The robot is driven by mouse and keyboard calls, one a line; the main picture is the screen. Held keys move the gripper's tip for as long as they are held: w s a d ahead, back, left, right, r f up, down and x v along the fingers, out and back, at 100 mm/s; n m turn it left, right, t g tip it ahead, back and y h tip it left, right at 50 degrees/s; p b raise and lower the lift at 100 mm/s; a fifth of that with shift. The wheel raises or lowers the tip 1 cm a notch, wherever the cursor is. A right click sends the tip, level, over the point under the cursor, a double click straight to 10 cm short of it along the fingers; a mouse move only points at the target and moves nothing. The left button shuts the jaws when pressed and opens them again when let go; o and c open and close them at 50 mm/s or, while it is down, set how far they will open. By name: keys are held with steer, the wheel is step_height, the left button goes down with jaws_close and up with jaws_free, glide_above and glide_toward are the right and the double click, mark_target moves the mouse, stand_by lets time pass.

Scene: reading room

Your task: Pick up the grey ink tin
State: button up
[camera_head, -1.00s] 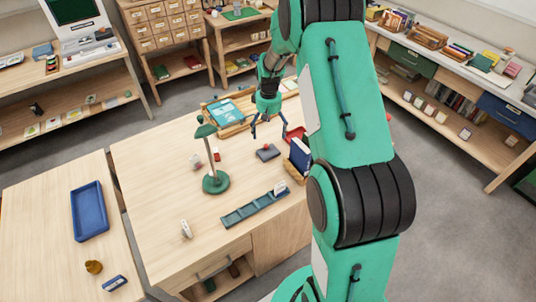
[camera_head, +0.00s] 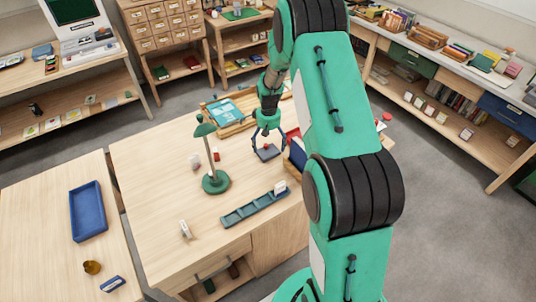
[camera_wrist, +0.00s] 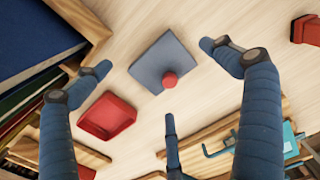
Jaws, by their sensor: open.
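The grey ink tin (camera_head: 267,154) is a flat, square grey piece with a small red knob, lying on the wooden desk (camera_head: 150,165). In the wrist view the tin (camera_wrist: 160,60) shows whole, its red knob near its lower corner. My gripper (camera_head: 267,146) is above the tin, with its blue fingers spread. In the wrist view my gripper (camera_wrist: 160,82) is open and empty, with fingers left, right and below the tin's outline. I cannot tell how much height separates the fingertips from it.
A shallow red tray (camera_wrist: 106,116) lies close to the tin. Upright books (camera_wrist: 35,35) in a wooden holder stand beside it. A green lamp (camera_head: 215,183) and a long green tray (camera_head: 253,206) stand on the desk. The desk's front left is mostly clear.

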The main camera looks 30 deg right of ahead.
mark_target(268, 151)
steer(key=shift+w+f+b, duration=0.2)
steer(key=shift+f+b, duration=0.4)
steer(key=shift+f, duration=2)
steer(key=shift+c, duration=0.5)
steer(key=c, duration=1.8)
steer(key=shift+r, duration=0.15)
steer(key=shift+r+p, duration=0.85)
steer(key=shift+r, duration=4.05)
